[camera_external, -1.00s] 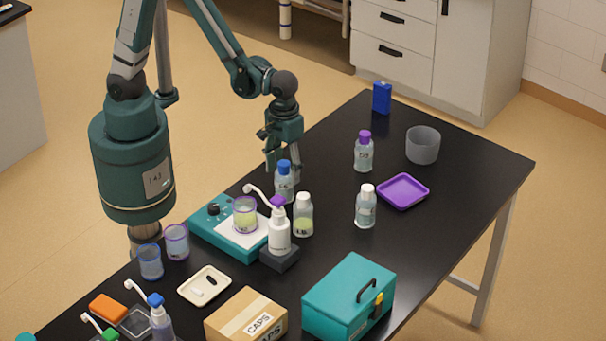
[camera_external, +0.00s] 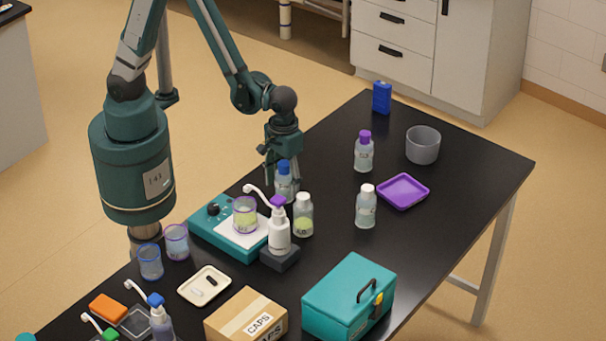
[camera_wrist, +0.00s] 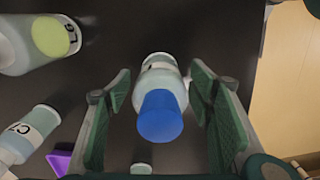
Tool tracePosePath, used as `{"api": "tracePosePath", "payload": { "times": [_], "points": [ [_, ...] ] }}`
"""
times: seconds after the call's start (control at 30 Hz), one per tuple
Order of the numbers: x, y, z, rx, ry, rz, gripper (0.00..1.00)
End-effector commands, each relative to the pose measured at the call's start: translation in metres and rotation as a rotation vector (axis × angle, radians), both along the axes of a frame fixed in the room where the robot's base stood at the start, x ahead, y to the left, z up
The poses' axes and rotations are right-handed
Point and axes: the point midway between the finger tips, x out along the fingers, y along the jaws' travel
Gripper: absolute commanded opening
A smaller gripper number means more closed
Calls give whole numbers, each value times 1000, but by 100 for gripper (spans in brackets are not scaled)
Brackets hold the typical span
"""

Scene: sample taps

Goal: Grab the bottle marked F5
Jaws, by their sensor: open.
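A clear bottle with a blue cap (camera_external: 284,167) stands upright on the black table. In the wrist view its blue cap (camera_wrist: 160,116) and pale shoulder lie between my two fingers, with a gap on each side. Its label is mostly hidden and I cannot read it. My gripper (camera_external: 281,176) points down around this bottle and is open, holding nothing. A purple-capped bottle (camera_external: 364,154) stands farther back; its mark is too small to read. A white-capped bottle (camera_external: 366,208) stands to the right; a white-capped bottle with yellow-green liquid (camera_external: 303,217) stands close by.
A white pump bottle (camera_external: 279,232) and a teal device (camera_external: 208,228) bearing a beaker (camera_external: 245,215) stand near my gripper. A purple tray (camera_external: 403,191), grey bowl (camera_external: 422,146) and blue box (camera_external: 382,98) lie farther right. A teal toolbox (camera_external: 345,300) is in front.

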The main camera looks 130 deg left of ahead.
Motion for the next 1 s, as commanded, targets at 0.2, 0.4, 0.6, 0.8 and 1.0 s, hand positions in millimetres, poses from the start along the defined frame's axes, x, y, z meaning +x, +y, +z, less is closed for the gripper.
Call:
{"api": "tracePosePath", "payload": {
  "times": [0.2,0.4,0.6,0.8,1.0],
  "points": [
    [0,0,0,0,0,0,53],
    [0,0,0,0,0,0,53],
    [0,0,0,0,0,0,46],
    [0,0,0,0,0,0,20],
    [0,0,0,0,0,0,17]
  ]
}}
